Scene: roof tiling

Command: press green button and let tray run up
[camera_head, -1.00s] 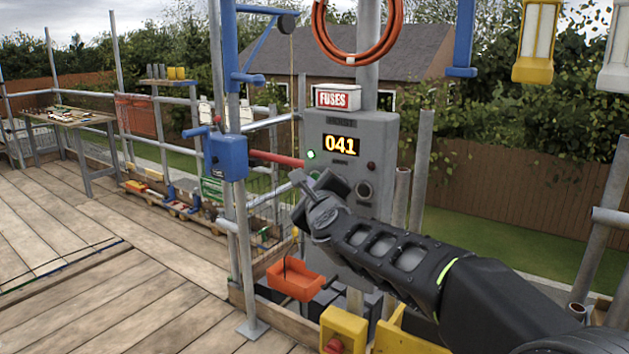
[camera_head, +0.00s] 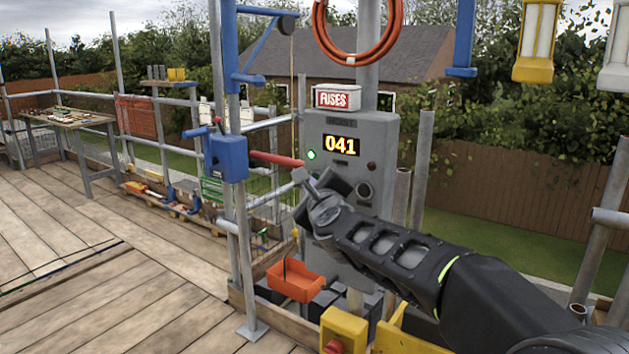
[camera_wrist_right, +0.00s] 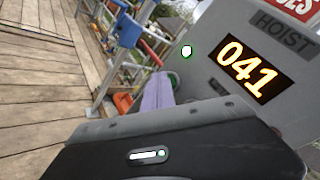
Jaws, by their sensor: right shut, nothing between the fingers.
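The grey hoist box (camera_head: 382,130) has an orange display (camera_head: 341,145) reading 041 and a lit green lamp (camera_head: 311,155). My right gripper (camera_head: 299,177) is at the lower left of the box face, shut and empty. In the head view it covers the spot of the green button. In the wrist view, part of the green button (camera_wrist_right: 174,79) shows just behind the fingertips (camera_wrist_right: 158,88); I cannot tell whether they touch it. The orange tray (camera_head: 296,283) sits low, below the box. My left gripper is out of view.
A blue box (camera_head: 226,157) with a red bar (camera_head: 276,160) stands on the scaffold pole left of the hoist. A dark knob (camera_head: 364,191) is on the box face. A yellow box (camera_head: 343,328) with a red button is at the bottom.

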